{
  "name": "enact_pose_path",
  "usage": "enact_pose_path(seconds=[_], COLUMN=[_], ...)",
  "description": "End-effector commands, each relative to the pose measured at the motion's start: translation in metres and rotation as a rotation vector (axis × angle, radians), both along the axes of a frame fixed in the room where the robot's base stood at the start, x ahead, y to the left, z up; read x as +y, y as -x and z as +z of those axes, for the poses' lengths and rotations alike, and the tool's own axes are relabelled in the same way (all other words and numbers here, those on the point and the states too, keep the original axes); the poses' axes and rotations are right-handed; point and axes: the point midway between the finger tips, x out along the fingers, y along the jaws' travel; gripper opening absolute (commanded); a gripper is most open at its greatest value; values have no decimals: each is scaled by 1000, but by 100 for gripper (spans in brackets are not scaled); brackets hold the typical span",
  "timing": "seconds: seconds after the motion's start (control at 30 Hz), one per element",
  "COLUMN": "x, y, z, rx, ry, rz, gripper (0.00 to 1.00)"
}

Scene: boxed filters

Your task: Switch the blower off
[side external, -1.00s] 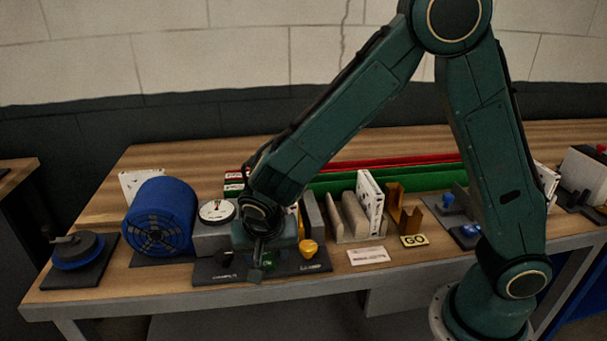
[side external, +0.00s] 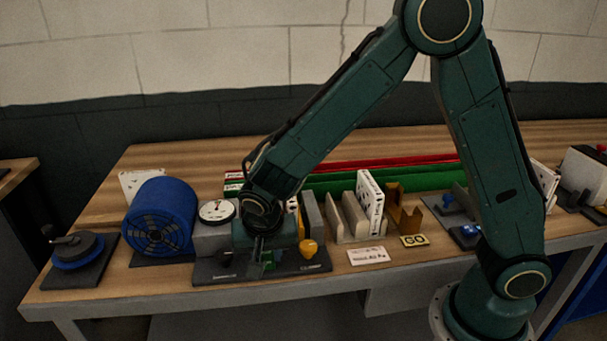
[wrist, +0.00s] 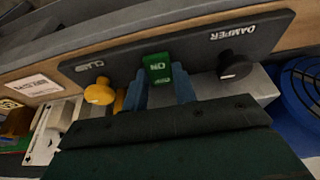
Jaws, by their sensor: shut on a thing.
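The green rocker switch (wrist: 157,68) with white lettering, which seems to read ON, sits mid-panel between the clamp and damper knobs in the wrist view. It also shows small in the side view (side external: 268,262). My gripper (wrist: 163,84) is at the switch, one blue-grey finger on each side of it, shut on it. The near part of the switch's surroundings is hidden by my gripper body. The blue drum-shaped blower (side external: 160,218) stands left of the panel in the side view and shows partly at the right of the wrist view.
The dark control panel (wrist: 200,45) carries a yellow clamp knob (wrist: 100,92) and a black damper knob (wrist: 236,66), close on either side of my fingers. A round gauge (side external: 217,211) stands behind. A white box (side external: 370,202) stands in a rack to the right.

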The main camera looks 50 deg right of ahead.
Motion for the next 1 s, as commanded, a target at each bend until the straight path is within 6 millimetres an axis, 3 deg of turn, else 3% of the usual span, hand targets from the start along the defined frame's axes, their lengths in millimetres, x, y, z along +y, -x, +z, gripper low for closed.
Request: enact_pose_path(seconds=[0.5, 0.93, 0.97, 1.0], x=[-6, -6, -6, -6], y=[-5, -5, -5, -5], z=[1, 1, 2, 2], rx=[200, 224, 224, 224], ry=[-199, -223, -223, -223], rz=[-4, 3, 3, 3], gripper=[4, 4, 33, 41])
